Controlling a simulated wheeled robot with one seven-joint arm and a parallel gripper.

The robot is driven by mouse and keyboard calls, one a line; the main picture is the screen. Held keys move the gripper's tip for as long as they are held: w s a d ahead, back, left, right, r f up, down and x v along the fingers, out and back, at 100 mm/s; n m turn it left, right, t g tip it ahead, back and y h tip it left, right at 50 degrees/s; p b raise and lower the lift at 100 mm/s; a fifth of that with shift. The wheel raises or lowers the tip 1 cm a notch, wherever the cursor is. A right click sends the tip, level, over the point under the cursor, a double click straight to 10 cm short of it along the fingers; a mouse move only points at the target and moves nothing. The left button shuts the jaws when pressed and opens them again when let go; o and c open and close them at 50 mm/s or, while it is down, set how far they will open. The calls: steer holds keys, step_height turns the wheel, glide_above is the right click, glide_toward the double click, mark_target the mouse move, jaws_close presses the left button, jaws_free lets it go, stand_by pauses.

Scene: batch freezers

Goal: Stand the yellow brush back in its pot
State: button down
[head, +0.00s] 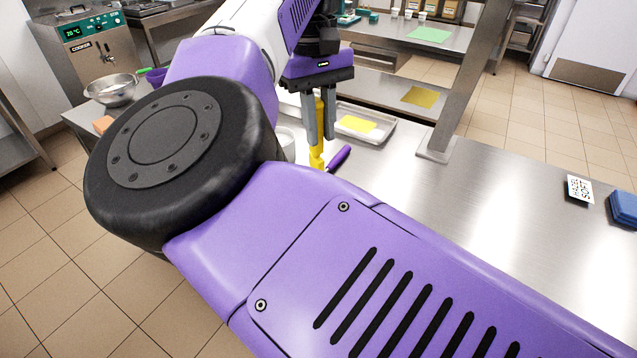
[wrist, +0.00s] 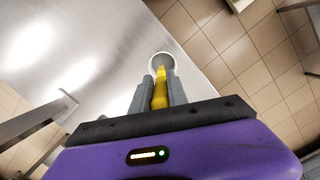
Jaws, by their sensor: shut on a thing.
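The yellow brush (head: 316,145) hangs upright from my gripper (head: 318,118), which is shut on it. In the wrist view the brush (wrist: 160,90) stands between the two grey fingers of my gripper (wrist: 160,85). A pale round pot (wrist: 160,57) shows past the brush's far end in the wrist view, and the two overlap there. In the head view a sliver of the pot (head: 288,143) shows left of the brush, mostly hidden by my arm. I cannot tell whether the brush's lower end is above or beside the pot.
A purple-handled tool (head: 340,157) lies right of the brush. A metal tray (head: 382,134) with a yellow sheet lies behind it. A steel post (head: 464,90) rises from the bench. The bench (head: 490,220) is clear up to a label card (head: 579,190) and blue item (head: 624,207).

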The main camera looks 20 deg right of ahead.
step_height(320, 180, down, 13)
steer(key=shift+r+p, duration=0.1)
steer(key=shift+p, duration=0.85)
steer(key=shift+f, duration=0.25)
steer(key=c, duration=1.3)
jaws_free()
steer(key=shift+r, duration=0.1)
steer(key=r, duration=0.4)
steer(key=w+r+b, duration=0.1)
steer(key=r, duration=0.3)
steer(key=r+b, duration=0.1)
steer(key=r, duration=0.3)
steer(key=shift+w+a+r, duration=0.1)
steer(key=shift+w, duration=0.1)
